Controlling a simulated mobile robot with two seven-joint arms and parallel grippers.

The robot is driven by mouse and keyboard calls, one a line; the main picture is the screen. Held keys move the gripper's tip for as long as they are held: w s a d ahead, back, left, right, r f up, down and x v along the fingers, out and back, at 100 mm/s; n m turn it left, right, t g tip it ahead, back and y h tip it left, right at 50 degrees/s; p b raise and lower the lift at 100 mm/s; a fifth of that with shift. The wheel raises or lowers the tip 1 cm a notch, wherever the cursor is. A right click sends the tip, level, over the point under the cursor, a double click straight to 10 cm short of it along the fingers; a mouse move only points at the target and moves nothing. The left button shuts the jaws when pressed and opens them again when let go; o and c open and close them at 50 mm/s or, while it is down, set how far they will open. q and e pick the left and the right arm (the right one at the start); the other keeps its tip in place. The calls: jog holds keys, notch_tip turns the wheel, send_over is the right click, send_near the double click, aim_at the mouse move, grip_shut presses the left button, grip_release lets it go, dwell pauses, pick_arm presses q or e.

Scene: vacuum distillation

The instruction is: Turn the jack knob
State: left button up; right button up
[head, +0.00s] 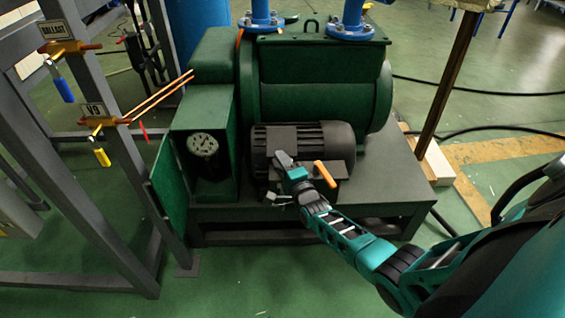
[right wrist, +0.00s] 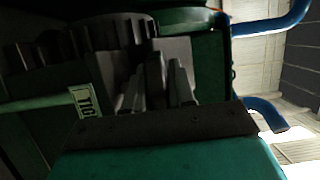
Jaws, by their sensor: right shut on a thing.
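I cannot make out a jack knob for certain in either view. In the head view my right gripper (head: 281,177) is at the front of the dark ribbed motor (head: 300,138) on the green pump unit. An orange lever (head: 325,173) stands just right of the gripper. In the right wrist view the grey fingers (right wrist: 155,85) are close together on a dark part in shadow; its shape is hard to tell. A dark ribbed rounded body (right wrist: 80,40) is beside them. My left gripper is not in view.
A green box with a round gauge (head: 202,145) stands left of the motor. Grey frame posts (head: 95,130) with valves rise at the left. Blue pipes (head: 350,22) enter the pump from above. A wooden post (head: 452,70) stands at the right. The green floor in front is clear.

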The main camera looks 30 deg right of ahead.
grip_shut()
jog(key=shift+h, duration=0.3)
jog(key=shift+a+m+g+h, duration=0.1)
jog(key=shift+m+g+h, duration=0.3)
jog(key=shift+m+h, duration=0.7)
jog(key=m+g+h, duration=0.1)
jog(key=h, duration=0.1)
jog(key=m+g+h, duration=0.1)
jog(key=m+h, duration=0.1)
jog(key=shift+f+h+b, duration=0.1)
jog(key=shift+h+b, duration=0.25)
jog(key=shift+h, duration=0.05)
jog(key=shift+m+g+h, duration=1.2)
jog(key=shift+g+h, duration=0.2)
jog(key=o, duration=0.7)
grip_release()
